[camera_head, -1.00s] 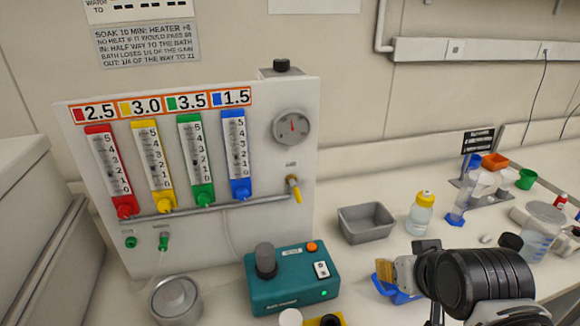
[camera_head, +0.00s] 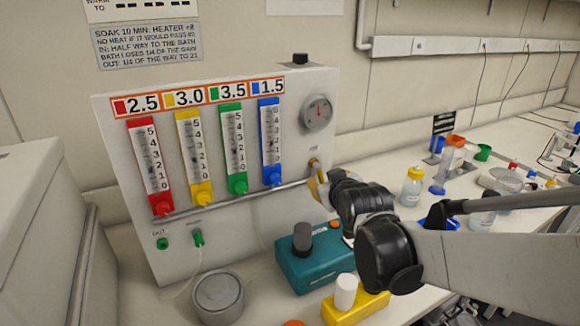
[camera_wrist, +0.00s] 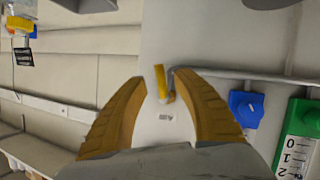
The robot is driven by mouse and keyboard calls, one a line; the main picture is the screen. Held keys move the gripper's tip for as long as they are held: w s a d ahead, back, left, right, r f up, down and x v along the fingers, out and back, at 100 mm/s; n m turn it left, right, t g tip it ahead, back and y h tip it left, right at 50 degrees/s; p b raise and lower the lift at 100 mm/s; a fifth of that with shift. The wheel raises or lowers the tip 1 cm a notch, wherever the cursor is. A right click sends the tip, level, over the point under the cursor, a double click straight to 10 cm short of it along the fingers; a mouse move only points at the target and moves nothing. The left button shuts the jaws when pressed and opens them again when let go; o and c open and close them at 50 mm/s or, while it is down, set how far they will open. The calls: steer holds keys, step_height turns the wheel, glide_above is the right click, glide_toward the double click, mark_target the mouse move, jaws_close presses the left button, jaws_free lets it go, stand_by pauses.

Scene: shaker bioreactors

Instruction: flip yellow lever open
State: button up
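The yellow lever (camera_wrist: 160,80) is on the brass valve at the right end of the panel's pipe (camera_wrist: 240,75), seen in the wrist view. That view is rolled over, with the flowmeters hanging at the right. My gripper (camera_head: 319,186) is open in front of the valve. In the head view the valve's brass body (camera_head: 313,162) shows, but the lever is mostly hidden by my fingers.
The white panel carries red, yellow, green and blue flowmeters (camera_head: 270,140) and a round gauge (camera_head: 317,112). A teal device (camera_head: 300,268) stands below my gripper, with a yellow block (camera_head: 350,305) in front. A bottle with yellow cap (camera_head: 411,187) stands right.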

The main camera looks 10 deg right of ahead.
mark_target(320, 178)
steer(key=shift+b+x, duration=0.4)
steer(key=shift+x, duration=1.25)
steer(key=shift+c, duration=0.5)
jaws_close()
steer(key=shift+s+a+r+m+y+p, duration=0.15)
steer(key=shift+a+m+y+p, duration=0.15)
steer(key=shift+m+p, duration=0.35)
steer(key=shift+a+f+m+g+y+p, duration=0.25)
steer(key=shift+m+g+y+p, duration=0.15)
steer(key=shift+m+y+p, duration=0.1)
steer(key=shift+o, duration=0.5)
jaws_free()
steer(key=shift+s, duration=0.1)
